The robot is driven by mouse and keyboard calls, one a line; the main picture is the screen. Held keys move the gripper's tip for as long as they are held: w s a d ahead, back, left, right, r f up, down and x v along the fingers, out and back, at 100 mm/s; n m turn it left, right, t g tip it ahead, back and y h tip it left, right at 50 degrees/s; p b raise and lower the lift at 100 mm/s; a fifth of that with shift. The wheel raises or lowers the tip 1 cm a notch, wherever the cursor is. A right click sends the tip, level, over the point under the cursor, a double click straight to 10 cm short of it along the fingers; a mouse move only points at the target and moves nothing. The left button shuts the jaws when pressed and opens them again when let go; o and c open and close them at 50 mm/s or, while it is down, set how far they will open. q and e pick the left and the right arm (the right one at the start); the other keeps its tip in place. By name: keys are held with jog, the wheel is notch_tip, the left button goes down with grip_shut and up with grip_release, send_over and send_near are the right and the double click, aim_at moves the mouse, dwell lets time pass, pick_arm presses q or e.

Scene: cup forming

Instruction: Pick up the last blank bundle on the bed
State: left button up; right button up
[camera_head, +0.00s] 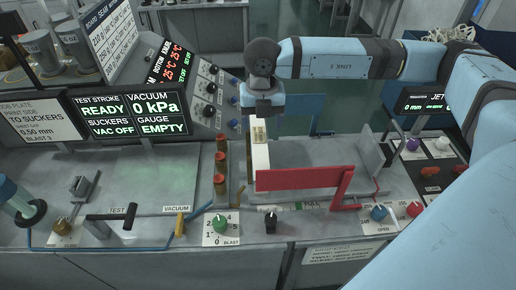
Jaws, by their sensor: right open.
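The blank bundle (260,158) is a pale, narrow block at the left end of the grey bed (320,152). A tan patch shows at its top end. My right gripper (262,112) points down just above and behind that top end, and is open. Its fingertips are small in the head view, and I cannot tell whether they touch the bundle or stand around it. No other bundle shows on the bed. My left gripper is not in view.
A red guard bar (305,179) runs along the bed's front and hides part of it. Several red-brown posts (220,183) stand left of the bed. A display panel (133,112) reads READY, 0 kPa, VAC OFF and EMPTY. Knobs line the front edge.

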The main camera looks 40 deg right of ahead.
aim_at(259, 134)
jog(key=shift+s+a+f+p, duration=0.1)
jog(key=shift+f+p, duration=0.2)
jog(key=shift+f, duration=0.1)
jog(key=f, duration=0.2)
jog(key=w+f+p, duration=0.1)
jog(key=shift+a+f, duration=0.1)
jog(key=shift+f, duration=0.75)
jog(key=shift+s, duration=0.1)
jog(key=shift+c, duration=0.2)
jog(key=shift+r, duration=0.1)
grip_shut()
